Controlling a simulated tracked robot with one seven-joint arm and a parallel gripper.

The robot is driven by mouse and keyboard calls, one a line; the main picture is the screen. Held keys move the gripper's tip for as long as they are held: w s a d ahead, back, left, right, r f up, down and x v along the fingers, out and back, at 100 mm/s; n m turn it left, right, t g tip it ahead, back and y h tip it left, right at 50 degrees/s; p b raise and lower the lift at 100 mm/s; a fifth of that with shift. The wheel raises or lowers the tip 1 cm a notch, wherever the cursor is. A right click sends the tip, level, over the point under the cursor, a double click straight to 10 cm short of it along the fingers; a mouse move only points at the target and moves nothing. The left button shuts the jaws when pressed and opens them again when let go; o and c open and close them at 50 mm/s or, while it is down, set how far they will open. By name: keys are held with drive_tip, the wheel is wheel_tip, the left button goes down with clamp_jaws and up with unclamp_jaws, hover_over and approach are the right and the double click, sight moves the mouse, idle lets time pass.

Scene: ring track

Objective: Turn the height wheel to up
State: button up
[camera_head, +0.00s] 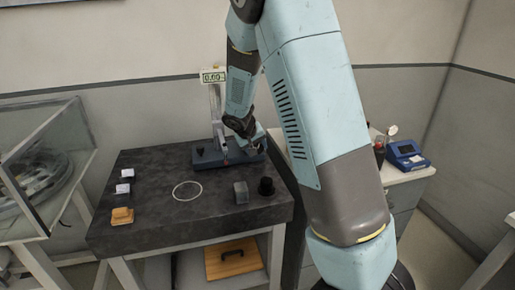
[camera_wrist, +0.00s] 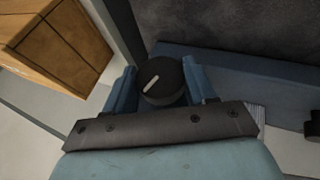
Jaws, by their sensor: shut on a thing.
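The height wheel (camera_wrist: 163,84) is a round black knob with a white pointer line, in the middle of the wrist view. The white line slants up to the right. My gripper (camera_wrist: 160,88) has one blue finger on each side of the knob and is shut on it. In the head view my gripper (camera_head: 256,141) is at the right end of the gauge's blue base (camera_head: 208,158); the wheel is hidden there behind it. A pale column rises from the base to a display (camera_head: 213,76) that seems to read 0.00.
The dark stone table (camera_head: 150,220) holds a white ring outline (camera_head: 187,191), a grey block (camera_head: 241,193), a black cylinder (camera_head: 266,186) and small blocks at left. A glass-sided case (camera_head: 45,160) stands left. A side bench with a blue device (camera_head: 407,155) stands right.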

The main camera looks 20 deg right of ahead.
drive_tip(key=shift+s+a+f+h, duration=0.1)
drive_tip(key=shift+a+f+h, duration=0.05)
drive_tip(key=shift+h, duration=0.25)
drive_tip(key=shift+n+h, duration=0.4)
drive_tip(key=shift+h, duration=0.8)
drive_tip(key=shift+f+h, duration=0.1)
drive_tip(key=shift+h, duration=0.3)
drive_tip(key=o, duration=1)
drive_tip(key=shift+o, duration=0.2)
